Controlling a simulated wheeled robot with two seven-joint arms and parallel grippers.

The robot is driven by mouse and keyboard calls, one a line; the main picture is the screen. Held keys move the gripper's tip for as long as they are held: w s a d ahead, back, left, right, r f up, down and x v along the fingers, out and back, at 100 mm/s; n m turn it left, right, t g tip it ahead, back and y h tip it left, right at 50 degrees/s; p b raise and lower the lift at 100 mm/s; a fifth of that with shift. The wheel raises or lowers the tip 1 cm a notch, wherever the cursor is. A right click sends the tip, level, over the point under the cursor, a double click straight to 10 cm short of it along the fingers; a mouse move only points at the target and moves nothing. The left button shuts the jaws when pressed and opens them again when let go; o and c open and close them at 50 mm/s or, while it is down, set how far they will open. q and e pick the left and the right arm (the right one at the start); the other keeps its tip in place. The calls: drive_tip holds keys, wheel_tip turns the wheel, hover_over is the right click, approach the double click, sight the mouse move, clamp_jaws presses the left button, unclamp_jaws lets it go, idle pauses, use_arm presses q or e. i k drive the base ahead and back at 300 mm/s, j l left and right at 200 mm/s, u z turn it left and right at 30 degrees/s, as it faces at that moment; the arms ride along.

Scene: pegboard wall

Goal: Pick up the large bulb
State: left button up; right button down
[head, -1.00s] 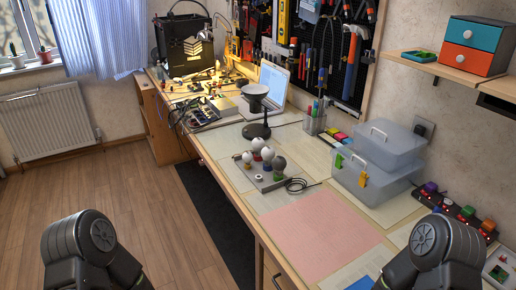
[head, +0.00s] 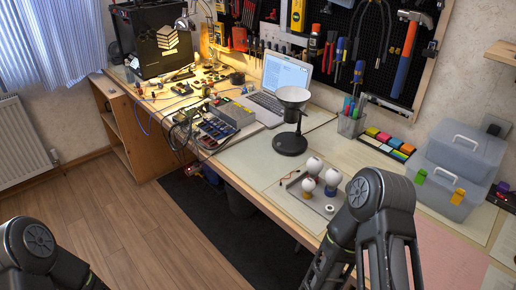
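Several round white bulbs stand upright on a grey board on the workbench, just left of my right arm in the head view. One white bulb (head: 314,165) is at the back, one with a yellowish base (head: 307,185) is at the front left, and one with a blue base (head: 333,176) is at the right. They look close in size, so I cannot tell for sure which is the large one. My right arm covers the area right of the board and may hide another bulb. Neither gripper shows; only arm links are visible at the lower edge.
A black stand with a dish (head: 291,143) is behind the bulbs. A pen holder (head: 351,124) and clear lidded boxes (head: 458,165) stand to the right. A laptop (head: 284,82) and electronics (head: 215,129) are farther back. The bench's front edge runs along the left of the board.

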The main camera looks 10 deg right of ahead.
sight(314, 166)
drive_tip(key=i+j, duration=0.2)
drive_tip(key=j, duration=0.15)
drive_tip(key=i+j, duration=0.25)
drive_tip(key=j, duration=0.15)
drive_tip(key=i+j, duration=0.2)
drive_tip(key=j, duration=0.15)
drive_tip(key=i+j, duration=0.25)
drive_tip(key=j, duration=0.15)
drive_tip(key=z, duration=2.65)
